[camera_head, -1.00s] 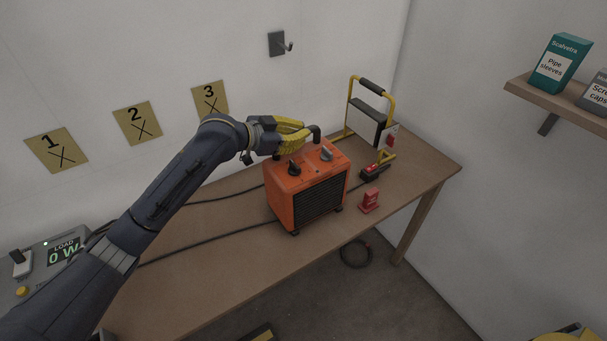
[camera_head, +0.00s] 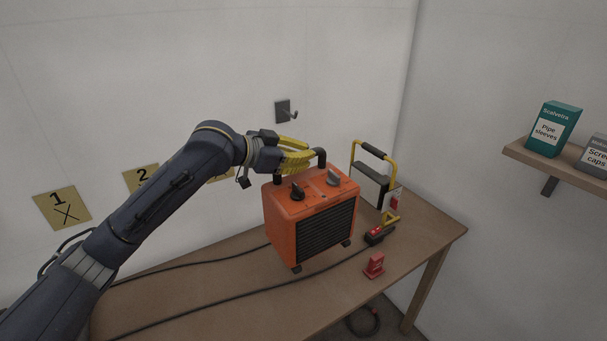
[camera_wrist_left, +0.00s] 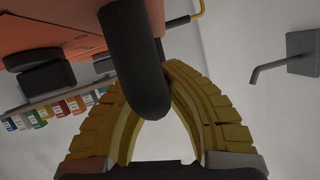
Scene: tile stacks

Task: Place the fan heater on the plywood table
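In the left wrist view the yellow fingers (camera_wrist_left: 160,85) curve around the dark handle (camera_wrist_left: 135,60), with the orange heater body (camera_wrist_left: 50,35) at the upper left. My right gripper is not in view.
A yellow-framed work light (camera_head: 372,185) stands at the table's far right corner. A red and black device (camera_head: 376,236) and a small red block (camera_head: 373,266) lie right of the heater. Black cables (camera_head: 200,317) cross the table. A wall hook (camera_head: 287,112) and shelf (camera_head: 555,165) are beyond.

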